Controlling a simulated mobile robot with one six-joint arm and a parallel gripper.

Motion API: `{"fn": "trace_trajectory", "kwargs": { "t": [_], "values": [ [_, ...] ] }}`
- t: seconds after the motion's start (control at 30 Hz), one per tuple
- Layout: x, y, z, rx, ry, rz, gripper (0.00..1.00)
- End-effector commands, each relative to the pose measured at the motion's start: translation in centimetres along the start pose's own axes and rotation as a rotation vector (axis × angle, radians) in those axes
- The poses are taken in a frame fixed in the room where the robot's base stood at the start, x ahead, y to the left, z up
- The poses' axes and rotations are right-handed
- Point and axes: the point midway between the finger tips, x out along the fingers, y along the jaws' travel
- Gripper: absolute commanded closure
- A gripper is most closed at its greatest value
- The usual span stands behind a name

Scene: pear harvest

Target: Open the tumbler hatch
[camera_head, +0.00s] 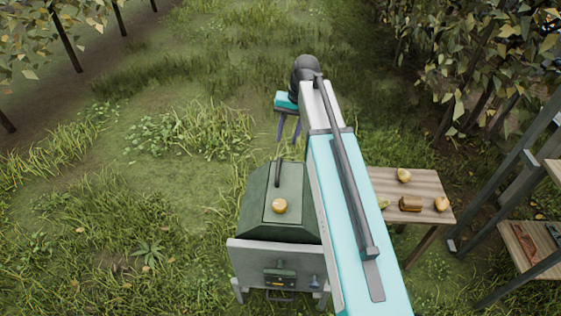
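The tumbler (253,225) is a dark green box with sloped sides on a grey stand, below the middle of the view. Its hatch (285,187) is a green panel on top and looks closed. A dark bar handle (278,173) stands near the far end of the hatch. A round golden thing (279,206) sits on the near part of the hatch; I cannot tell if it is fruit or a knob. My gripper (288,138) is beyond the tumbler and above the grass, with its two purple fingers apart and nothing seen between them. My arm hides the tumbler's right side.
A wooden table (430,185) to the right bears several fruits and a brown block (410,204). A metal rack (515,180) with wooden shelves stands at the far right. A control box (280,277) is on the tumbler stand's front. Open grass lies left.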

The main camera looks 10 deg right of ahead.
Motion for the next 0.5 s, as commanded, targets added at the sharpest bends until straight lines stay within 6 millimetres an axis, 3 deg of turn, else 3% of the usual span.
{"fn": "trace_trajectory", "kwargs": {
  "t": [0.5],
  "values": [
    [4.3,0.2,0.0,0.002,-0.002,0.001,0.68]
  ]
}}
